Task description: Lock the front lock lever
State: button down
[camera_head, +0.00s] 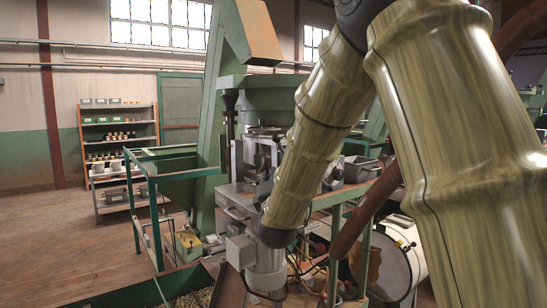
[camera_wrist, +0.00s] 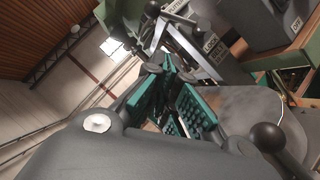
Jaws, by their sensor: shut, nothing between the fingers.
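My gripper (camera_wrist: 178,84) shows in the wrist view with teal ridged pads on dark fingers. It is shut and holds nothing that I can see. A dark ball-ended lever (camera_wrist: 268,137) is at the lower right, beside the right finger. A second dark ball knob (camera_wrist: 152,8) and its arm show at the top, beyond the fingertips. A plate lettered LOCK (camera_wrist: 209,44) stands on the machine past the fingertips. I cannot tell which lever is the front lock lever, or whether either touches my gripper. In the head view I cannot make out the gripper or the levers.
A green-framed machine (camera_head: 260,110) stands behind my arm, with a work table (camera_head: 345,192) at its right. A green rail frame (camera_head: 143,200) stands left of it. Shelves (camera_head: 117,135) line the back wall. A dark bin (camera_wrist: 265,20) is at the wrist view's upper right. Floor at left is clear.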

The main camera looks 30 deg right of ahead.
jog(key=p+x, duration=0.1)
jog(key=x, duration=0.3)
jog(key=d+p+x, duration=0.1)
jog(key=p+x, duration=0.1)
jog(key=x, duration=0.2)
jog(key=s+d+r+p+x, duration=0.1)
jog(key=p+x, duration=0.1)
jog(key=x, duration=0.2)
jog(key=shift+w+d, duration=0.3)
jog(key=shift+r, duration=0.1)
jog(key=shift+w, duration=0.15)
dwell(0.5)
